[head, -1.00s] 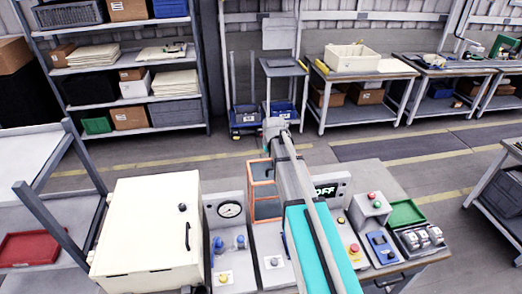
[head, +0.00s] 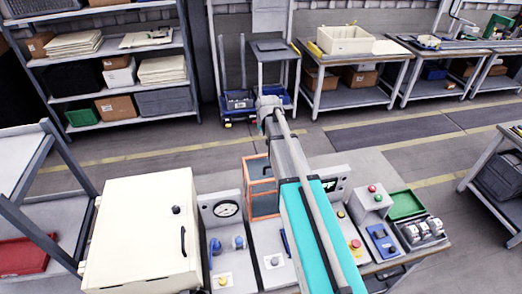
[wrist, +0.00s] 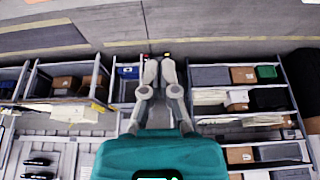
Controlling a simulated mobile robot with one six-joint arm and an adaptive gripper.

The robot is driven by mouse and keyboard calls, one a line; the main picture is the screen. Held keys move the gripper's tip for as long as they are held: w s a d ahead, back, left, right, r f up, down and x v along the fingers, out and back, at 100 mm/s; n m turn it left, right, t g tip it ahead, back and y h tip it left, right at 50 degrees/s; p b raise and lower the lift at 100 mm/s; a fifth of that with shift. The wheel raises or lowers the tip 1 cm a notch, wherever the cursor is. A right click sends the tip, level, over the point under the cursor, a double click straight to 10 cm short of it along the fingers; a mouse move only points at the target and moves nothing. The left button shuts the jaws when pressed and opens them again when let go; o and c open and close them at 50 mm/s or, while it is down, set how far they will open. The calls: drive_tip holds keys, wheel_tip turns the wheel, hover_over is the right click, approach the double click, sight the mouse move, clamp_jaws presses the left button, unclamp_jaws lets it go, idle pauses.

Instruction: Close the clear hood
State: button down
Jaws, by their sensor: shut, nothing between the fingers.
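The clear hood (head: 261,171), a see-through box with orange edges, stands upright on the bench left of my arm in the head view. My arm passes close to its right side, and I cannot tell whether they touch. How far the hood is open is unclear. In the wrist view, my gripper (wrist: 161,58) is shut and empty, its grey fingers together above its teal body. I cannot make out the gripper or the hood's contact with it in the head view. The hood is not clear in the wrist view.
A cream cabinet (head: 141,240) stands left of the hood, beside a gauge panel (head: 225,210). Right of my arm are a grey button box (head: 371,199), a blue device (head: 381,241) and a green tray (head: 405,204). Open floor lies behind the bench.

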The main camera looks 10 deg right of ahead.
drive_tip(key=shift+a, duration=0.2)
wheel_tip(320, 180, down, 10)
drive_tip(key=b, duration=0.9)
drive_tip(key=shift+a+r, duration=0.2)
drive_tip(key=shift+r, duration=0.05)
idle(0.4)
drive_tip(key=shift+s, duration=0.15)
